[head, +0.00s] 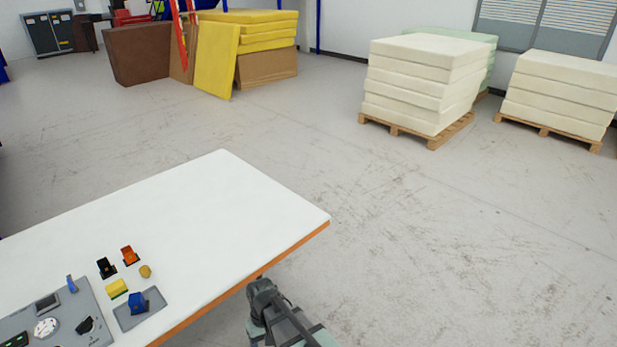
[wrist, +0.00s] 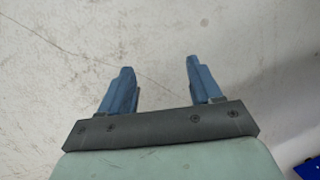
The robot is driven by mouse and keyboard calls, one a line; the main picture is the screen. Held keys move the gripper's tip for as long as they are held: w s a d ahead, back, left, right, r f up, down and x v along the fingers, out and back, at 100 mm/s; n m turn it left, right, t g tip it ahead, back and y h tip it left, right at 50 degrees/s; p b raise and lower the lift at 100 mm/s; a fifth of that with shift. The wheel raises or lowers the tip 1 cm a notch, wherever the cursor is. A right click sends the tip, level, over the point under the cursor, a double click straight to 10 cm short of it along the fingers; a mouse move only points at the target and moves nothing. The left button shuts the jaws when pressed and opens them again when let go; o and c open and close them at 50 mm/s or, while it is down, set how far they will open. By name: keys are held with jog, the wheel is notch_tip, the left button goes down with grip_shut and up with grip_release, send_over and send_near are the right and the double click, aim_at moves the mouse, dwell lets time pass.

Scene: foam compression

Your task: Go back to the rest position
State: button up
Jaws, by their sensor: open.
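My gripper shows in the wrist view (wrist: 158,85) with its two blue fingers spread apart and nothing between them. It is over bare grey floor there. In the head view my arm is at the bottom, just off the front edge of the white table (head: 225,215). The fingertips cannot be made out in that view. No object is near the fingers.
On the table's left are a grey panel (head: 75,305), a blue block (head: 138,303) on a grey plate, a yellow block (head: 117,288), and small black (head: 106,267) and orange (head: 129,255) pieces. Foam stacks (head: 425,85) stand far back. The floor right of the table is clear.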

jog(key=s+d+f+m+g, duration=0.1)
jog(key=s+d+f+m, duration=0.1)
jog(key=s+d+f, duration=0.4)
jog(key=s+d+f+m+g, duration=0.1)
jog(key=s+d+f+m, duration=0.1)
jog(key=s+d+f, duration=0.3)
jog(key=s+d+f+m+g, duration=0.1)
jog(key=s+d+f, duration=0.5)
jog(key=s+d, duration=0.5)
jog(key=d, duration=0.7)
jog(key=shift+s+d+f+m+g, duration=0.15)
jog(key=shift+s+f+m+g, duration=0.15)
jog(key=shift+m+g, duration=0.1)
